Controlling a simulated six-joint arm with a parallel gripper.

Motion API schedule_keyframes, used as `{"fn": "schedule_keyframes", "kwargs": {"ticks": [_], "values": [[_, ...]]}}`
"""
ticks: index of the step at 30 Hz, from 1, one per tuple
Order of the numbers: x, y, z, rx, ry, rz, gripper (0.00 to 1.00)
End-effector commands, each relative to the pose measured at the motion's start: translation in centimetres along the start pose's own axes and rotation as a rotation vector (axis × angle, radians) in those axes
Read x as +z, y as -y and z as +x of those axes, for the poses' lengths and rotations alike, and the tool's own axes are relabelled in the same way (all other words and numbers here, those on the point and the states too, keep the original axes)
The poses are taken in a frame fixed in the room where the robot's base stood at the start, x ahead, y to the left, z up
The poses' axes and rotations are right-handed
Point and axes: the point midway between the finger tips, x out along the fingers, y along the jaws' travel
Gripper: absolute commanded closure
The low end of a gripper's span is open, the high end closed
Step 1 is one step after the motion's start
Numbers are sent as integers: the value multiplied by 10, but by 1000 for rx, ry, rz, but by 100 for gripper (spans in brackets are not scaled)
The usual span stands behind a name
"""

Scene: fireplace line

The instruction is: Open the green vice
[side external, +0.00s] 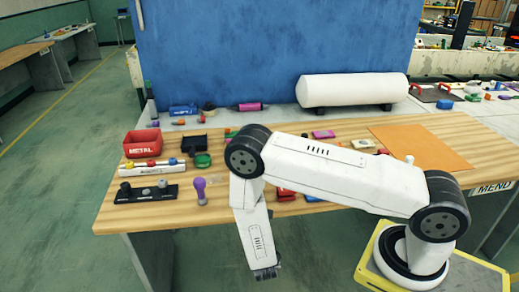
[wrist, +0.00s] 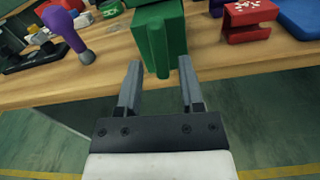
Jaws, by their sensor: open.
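The green vice (wrist: 174,30) is a blocky green body at the table's front edge, at the top middle of the wrist view. A narrow upright green bar stands out on its near face. My gripper (wrist: 159,64) is open, with its two grey fingers pointing at the vice, one toward each side of the bar. Nothing is held, and I cannot tell whether a finger touches the vice. In the side view my gripper (side external: 265,273) hangs low in front of the table, and the vice is hidden behind my arm.
A purple-headed tool (wrist: 68,30) stands left of the vice. A red block (wrist: 248,20) and a blue item (wrist: 299,18) lie to its right. The side view shows a red METAL bin (side external: 142,144), an orange sheet (side external: 422,148) and a white cylinder (side external: 352,90) on the table.

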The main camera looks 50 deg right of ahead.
Motion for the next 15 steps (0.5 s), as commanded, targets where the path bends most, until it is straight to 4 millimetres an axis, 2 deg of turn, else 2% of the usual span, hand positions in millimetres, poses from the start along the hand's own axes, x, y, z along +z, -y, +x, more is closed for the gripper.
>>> {"fn": "schedule_keyframes", "kwargs": {"ticks": [15], "values": [[0, 0, 0, 0, 0, 50, 52]]}}
